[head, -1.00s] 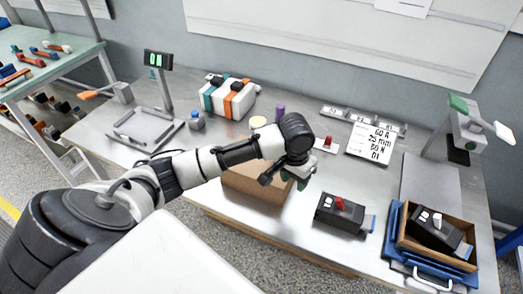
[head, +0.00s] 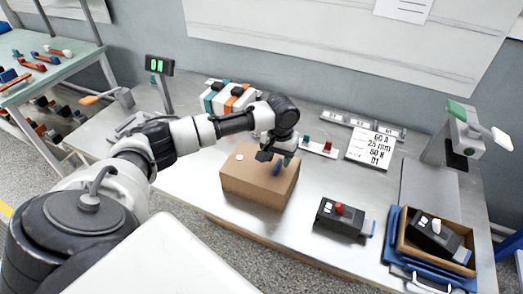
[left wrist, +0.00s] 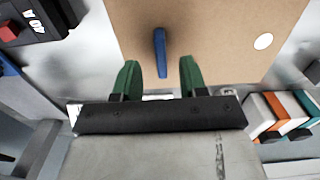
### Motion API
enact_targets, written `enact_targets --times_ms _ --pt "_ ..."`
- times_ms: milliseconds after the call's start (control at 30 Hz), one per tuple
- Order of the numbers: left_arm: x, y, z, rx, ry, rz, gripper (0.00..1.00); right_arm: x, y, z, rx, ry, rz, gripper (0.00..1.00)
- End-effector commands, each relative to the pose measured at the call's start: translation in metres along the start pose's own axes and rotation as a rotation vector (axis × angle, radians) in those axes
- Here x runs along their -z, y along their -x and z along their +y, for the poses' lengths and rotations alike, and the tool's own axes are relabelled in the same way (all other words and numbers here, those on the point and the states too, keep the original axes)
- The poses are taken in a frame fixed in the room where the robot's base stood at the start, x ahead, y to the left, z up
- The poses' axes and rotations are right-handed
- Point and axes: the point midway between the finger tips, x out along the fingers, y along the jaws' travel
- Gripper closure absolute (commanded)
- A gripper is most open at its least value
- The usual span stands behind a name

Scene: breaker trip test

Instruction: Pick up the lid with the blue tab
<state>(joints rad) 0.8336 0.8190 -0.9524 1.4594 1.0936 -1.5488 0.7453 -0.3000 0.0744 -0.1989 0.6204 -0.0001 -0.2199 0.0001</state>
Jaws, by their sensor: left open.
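A brown cardboard lid (head: 252,172) tops a box on the metal bench in the head view. A blue tab (head: 277,169) stands up from it near its right side, and a white round spot lies toward its left. My left gripper (head: 277,158) is above the lid's back right part, close to the tab. In the left wrist view the green fingers (left wrist: 159,84) are open and empty. The blue tab (left wrist: 160,52) shows upright in line with the gap between them, on the brown lid (left wrist: 215,45). Whether the fingers straddle it, I cannot tell. My right gripper is out of view.
A black breaker with a red switch (head: 341,217) lies right of the box. A blue tray (head: 393,243) holds a wooden box with another breaker (head: 436,237). A white label card (head: 370,147) and a striped case (head: 228,97) stand behind. Bare bench lies in front of the card.

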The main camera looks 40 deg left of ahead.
Motion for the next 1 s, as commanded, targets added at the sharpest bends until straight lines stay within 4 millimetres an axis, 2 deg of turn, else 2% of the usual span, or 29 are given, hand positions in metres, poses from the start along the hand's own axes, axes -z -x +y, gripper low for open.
enact_targets --times_ms 67,200,467,533,767,1000 --pt "-0.001 -0.011 -0.002 0.002 0.001 -0.003 0.57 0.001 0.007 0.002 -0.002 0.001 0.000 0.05" --pt "-0.001 -0.029 -0.001 0.001 0.000 -0.001 0.57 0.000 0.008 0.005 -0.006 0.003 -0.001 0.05" --pt "0.000 -0.033 -0.002 0.001 -0.001 0.000 0.57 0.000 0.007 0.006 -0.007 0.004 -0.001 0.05" --pt "0.000 -0.033 -0.002 0.001 -0.001 0.001 0.64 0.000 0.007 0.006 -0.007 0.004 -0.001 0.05" --pt "0.000 -0.033 -0.002 0.001 -0.001 0.001 0.99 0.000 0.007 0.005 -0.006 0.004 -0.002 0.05" --pt "0.000 -0.033 -0.002 0.001 -0.001 0.001 1.00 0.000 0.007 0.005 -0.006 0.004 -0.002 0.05"
